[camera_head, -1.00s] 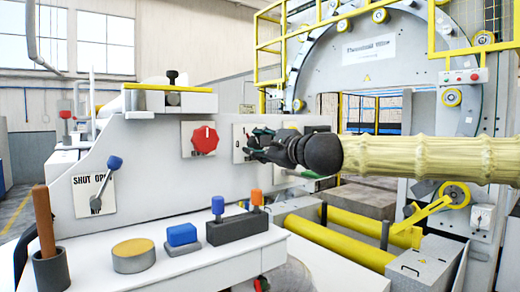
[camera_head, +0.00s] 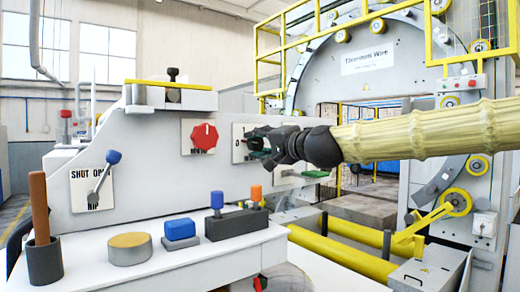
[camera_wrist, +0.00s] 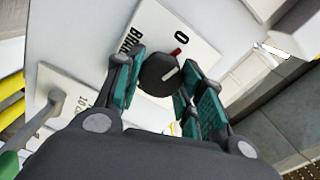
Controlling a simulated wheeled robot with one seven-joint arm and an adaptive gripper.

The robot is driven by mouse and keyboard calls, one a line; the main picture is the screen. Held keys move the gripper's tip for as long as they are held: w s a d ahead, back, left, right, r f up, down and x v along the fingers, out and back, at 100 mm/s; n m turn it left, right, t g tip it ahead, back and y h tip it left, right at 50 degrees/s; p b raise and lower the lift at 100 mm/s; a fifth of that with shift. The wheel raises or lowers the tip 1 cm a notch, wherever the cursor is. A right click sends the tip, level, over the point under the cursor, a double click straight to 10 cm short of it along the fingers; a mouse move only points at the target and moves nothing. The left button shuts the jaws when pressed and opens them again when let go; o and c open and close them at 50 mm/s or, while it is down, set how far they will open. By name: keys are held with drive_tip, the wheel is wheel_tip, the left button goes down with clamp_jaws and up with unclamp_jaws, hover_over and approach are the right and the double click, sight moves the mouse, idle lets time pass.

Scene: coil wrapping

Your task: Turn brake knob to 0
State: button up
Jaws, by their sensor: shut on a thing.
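A small red mark shows at the knob's edge near the "0". My gripper (camera_wrist: 155,88) has its green-padded fingers on either side of the knob, shut on it. In the head view my gripper (camera_head: 262,141) is at the plate (camera_head: 238,146) on the white machine panel and hides the knob.
A red knob (camera_head: 204,137) on its own plate is just left of my gripper. A blue-tipped lever (camera_head: 104,175) is farther left. A green-tipped handle (camera_head: 315,174) is below right of my gripper. Blue and orange controls (camera_head: 236,222) stand on the ledge below.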

drive_tip(key=shift+n+b, duration=0.45)
drive_tip(key=shift+n, duration=0.65)
drive_tip(key=o, duration=1)
drive_tip(key=shift+w, duration=0.1)
drive_tip(key=v, duration=1.2)
drive_tip(key=shift+d, duration=0.15)
